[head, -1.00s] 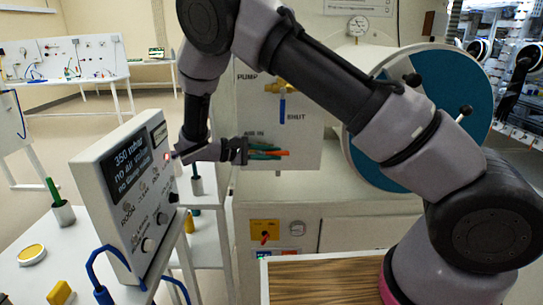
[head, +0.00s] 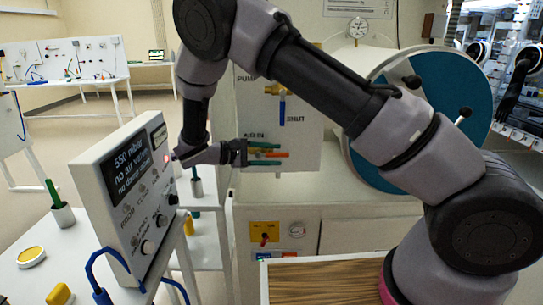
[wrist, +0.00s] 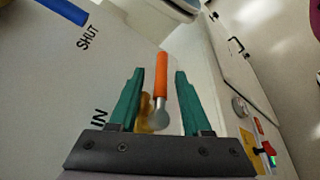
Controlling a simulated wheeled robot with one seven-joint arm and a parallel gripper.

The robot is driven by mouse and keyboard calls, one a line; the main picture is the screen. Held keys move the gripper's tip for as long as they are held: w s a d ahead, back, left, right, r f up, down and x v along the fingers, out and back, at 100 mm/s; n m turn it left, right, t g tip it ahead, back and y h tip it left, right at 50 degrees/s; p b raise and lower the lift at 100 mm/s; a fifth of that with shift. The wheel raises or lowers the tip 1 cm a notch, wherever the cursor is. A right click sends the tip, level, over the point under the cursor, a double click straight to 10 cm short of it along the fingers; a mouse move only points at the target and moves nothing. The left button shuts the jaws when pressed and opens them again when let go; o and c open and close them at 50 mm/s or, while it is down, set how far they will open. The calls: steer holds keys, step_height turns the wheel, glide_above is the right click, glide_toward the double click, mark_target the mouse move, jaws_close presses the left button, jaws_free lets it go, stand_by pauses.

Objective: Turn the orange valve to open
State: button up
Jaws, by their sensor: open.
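The orange valve handle (head: 274,154) sticks out roughly horizontally beside the "IN" lettering on the white panel (head: 308,146). In the wrist view the orange handle (wrist: 161,75) lies between the two green fingers, on a grey round-ended stem with a brass body partly hidden behind it.
A blue valve handle (head: 282,110) hangs above, beside "SHUT". A control box (head: 122,195) at left reads 550 mbar, close to my forearm. A round blue port cover (head: 452,95) is at right. A wooden-topped surface (head: 325,283) lies in front.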

step_height(320, 180, up, 10)
stand_by(0.4)
stand_by(0.6)
